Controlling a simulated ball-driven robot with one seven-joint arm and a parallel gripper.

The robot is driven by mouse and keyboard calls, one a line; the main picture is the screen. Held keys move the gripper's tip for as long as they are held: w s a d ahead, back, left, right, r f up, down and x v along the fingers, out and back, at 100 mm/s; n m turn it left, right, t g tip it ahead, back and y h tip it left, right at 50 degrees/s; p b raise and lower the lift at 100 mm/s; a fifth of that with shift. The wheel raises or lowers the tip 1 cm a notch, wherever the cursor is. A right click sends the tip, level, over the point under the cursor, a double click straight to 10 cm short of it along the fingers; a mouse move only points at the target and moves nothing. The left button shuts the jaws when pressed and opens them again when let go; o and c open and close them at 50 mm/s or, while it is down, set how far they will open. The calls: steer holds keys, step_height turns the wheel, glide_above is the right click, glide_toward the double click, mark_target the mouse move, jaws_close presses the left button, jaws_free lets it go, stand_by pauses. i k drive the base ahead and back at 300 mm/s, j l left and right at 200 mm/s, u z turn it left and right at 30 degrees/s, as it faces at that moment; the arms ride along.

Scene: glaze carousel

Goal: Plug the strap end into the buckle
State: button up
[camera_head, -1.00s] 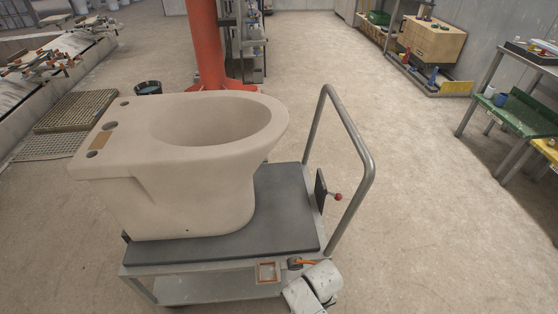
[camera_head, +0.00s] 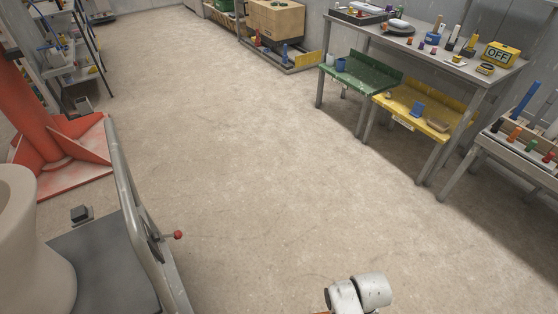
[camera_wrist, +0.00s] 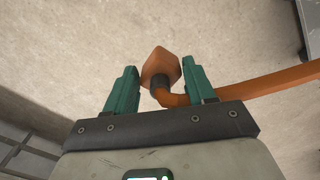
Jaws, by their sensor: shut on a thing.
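In the wrist view my gripper (camera_wrist: 161,88) has its green fingers on either side of an orange strap end (camera_wrist: 160,66) with a dark collar. It is shut on this piece. The orange strap (camera_wrist: 255,89) bends from the collar and runs out to the right. In the head view the pale bowl (camera_head: 22,235) stands on the dark trolley deck (camera_head: 105,270), cut off at the left. A small dark block (camera_head: 81,214) sits at the deck's far edge; I cannot tell whether it is the buckle. My gripper is not clearly seen in the head view.
A trolley handle (camera_head: 128,190) and red-knobbed lever (camera_head: 177,235) rise at the deck's right. A red column base (camera_head: 65,155) stands behind. Green (camera_head: 360,75) and yellow (camera_head: 430,112) benches and a grey table stand right. The middle floor is clear.

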mark_target(78, 214)
steer(key=i+z, duration=0.1)
steer(key=z, duration=0.15)
steer(key=i+j, duration=0.1)
steer(key=i, duration=0.7)
steer(key=i+j+u, duration=0.1)
steer(key=i, duration=0.75)
steer(key=i+j+u, duration=0.15)
steer(key=i+u, duration=0.2)
steer(key=i, duration=0.2)
steer(key=i+u, duration=0.35)
steer(key=i, duration=0.2)
steer(key=i+l+u, duration=0.15)
steer(key=i+u, duration=0.2)
steer(key=i, duration=0.2)
steer(key=i+u, duration=0.2)
steer(key=i, duration=0.35)
steer(key=i+u, duration=0.25)
steer(key=i, duration=0.25)
steer(key=i+l+u, duration=0.2)
steer(key=i, duration=0.35)
steer(key=i+u, duration=0.4)
steer(key=i, duration=0.65)
steer(key=u, duration=2.8)
steer(key=k+l, duration=0.05)
